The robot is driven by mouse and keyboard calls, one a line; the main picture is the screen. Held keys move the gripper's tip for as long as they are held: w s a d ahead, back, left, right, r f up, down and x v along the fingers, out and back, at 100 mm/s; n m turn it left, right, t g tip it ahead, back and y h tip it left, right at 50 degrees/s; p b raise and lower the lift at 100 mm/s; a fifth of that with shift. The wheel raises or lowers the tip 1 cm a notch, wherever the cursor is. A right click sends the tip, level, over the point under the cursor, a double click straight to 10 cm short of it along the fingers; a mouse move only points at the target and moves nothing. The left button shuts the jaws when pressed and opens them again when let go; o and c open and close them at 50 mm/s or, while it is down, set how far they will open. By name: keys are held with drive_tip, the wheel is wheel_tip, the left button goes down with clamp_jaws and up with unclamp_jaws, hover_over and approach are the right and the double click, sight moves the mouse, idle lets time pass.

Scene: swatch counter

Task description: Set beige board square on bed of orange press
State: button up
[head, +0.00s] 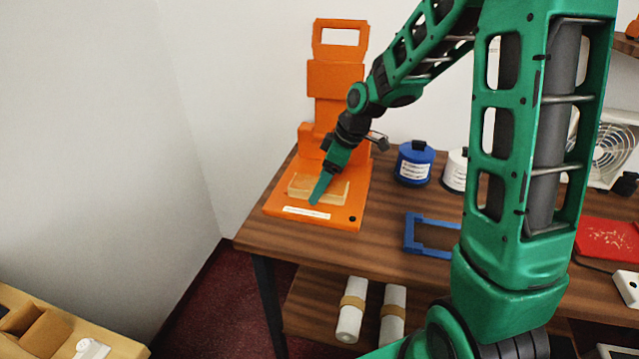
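The orange press (337,82) stands upright at the left end of the wooden table, its flat base reaching toward the front. A beige, board-like piece (299,187) is over the bed of the press, partly covered by my gripper. I cannot tell whether it rests flat on the bed or is held just above it, or whether it is square to it. My gripper (318,193) points down over the press base, at the beige piece. Only one green finger shows clearly, so its opening and any grasp are hidden.
A blue bottle (414,164) and a white bottle (455,171) stand right of the press. A blue frame (428,249) lies near the table's front edge (381,262). A red board (609,241) lies farther right. White rolls (352,311) lie on the lower shelf.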

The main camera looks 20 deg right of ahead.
drive_tip(key=shift+w+d+r, duration=0.25)
drive_tip(key=shift+d+r, duration=0.05)
drive_tip(key=shift+d, duration=0.2)
drive_tip(key=shift+w+d+r, duration=0.25)
drive_tip(key=shift+d+r, duration=0.05)
drive_tip(key=shift+d, duration=0.2)
drive_tip(key=s+a+v, duration=0.1)
drive_tip(key=v, duration=0.8)
drive_tip(key=s+d+m+g+h, duration=0.1)
drive_tip(key=s+d+m, duration=0.3)
drive_tip(key=s, duration=0.5)
drive_tip(key=s+d+f+m+g+h, duration=0.1)
drive_tip(key=s+d+m, duration=0.3)
drive_tip(key=s+m, duration=0.3)
drive_tip(key=s+d+f+m+h, duration=0.1)
drive_tip(key=s+d+m, duration=0.3)
drive_tip(key=s, duration=0.8)
drive_tip(key=shift+s+f+m+g+h, duration=0.2)
drive_tip(key=shift+m+g+h, duration=0.15)
drive_tip(key=shift+m, duration=0.75)
